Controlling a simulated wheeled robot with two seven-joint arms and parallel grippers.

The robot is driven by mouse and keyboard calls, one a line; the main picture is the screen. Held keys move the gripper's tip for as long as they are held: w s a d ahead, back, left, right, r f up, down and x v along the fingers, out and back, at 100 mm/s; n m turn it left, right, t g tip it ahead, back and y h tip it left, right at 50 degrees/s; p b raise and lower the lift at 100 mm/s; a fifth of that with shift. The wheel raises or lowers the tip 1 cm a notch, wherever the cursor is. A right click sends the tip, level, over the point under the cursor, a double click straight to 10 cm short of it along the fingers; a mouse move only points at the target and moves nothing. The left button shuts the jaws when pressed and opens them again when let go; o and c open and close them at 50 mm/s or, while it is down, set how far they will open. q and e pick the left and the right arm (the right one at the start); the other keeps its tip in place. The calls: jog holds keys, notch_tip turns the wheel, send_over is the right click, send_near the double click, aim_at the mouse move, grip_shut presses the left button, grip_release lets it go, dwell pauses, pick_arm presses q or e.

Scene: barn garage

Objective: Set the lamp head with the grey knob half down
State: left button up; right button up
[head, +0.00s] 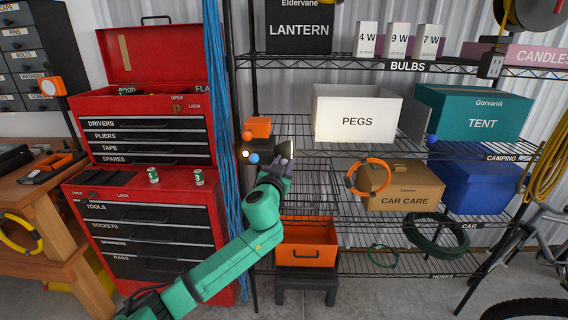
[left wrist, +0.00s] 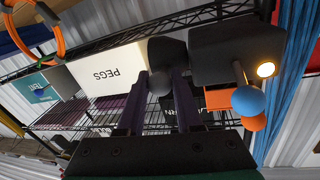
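The dark lamp head (left wrist: 167,52) with the grey knob (left wrist: 160,81) is in the left wrist view, just beyond my fingertips. The knob fills the gap between the two fingers of my left gripper (left wrist: 160,86), which looks shut on it. In the head view my left gripper (head: 286,152) is in front of the shelf, left of the PEGS box; it hides most of this lamp head and its knob. My right gripper is not in view.
The white PEGS box (head: 356,113) stands right of my gripper. An orange bin (head: 307,243) is below my forearm. A red tool cabinet (head: 150,205) and blue hanging cords (head: 222,150) are on the left. An orange ring (head: 369,162) hangs before the CAR CARE box (head: 405,190).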

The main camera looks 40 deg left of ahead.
pick_arm(q)
grip_shut()
jog(key=m+p, duration=0.1)
jog(key=m, duration=0.1)
jog(key=f+m+p, duration=0.1)
jog(key=p, duration=0.1)
jog(key=shift+m+g, duration=0.4)
jog(key=shift+s+a+f+m+p, duration=0.15)
jog(key=shift+m+p, duration=0.1)
jog(key=shift+m, duration=0.2)
jog(key=shift+w+f+m+p, duration=0.1)
jog(key=shift+m+p, duration=0.15)
jog(key=shift+m, duration=0.2)
jog(key=shift+g, duration=0.3)
jog(key=shift+o, duration=2.2)
grip_release()
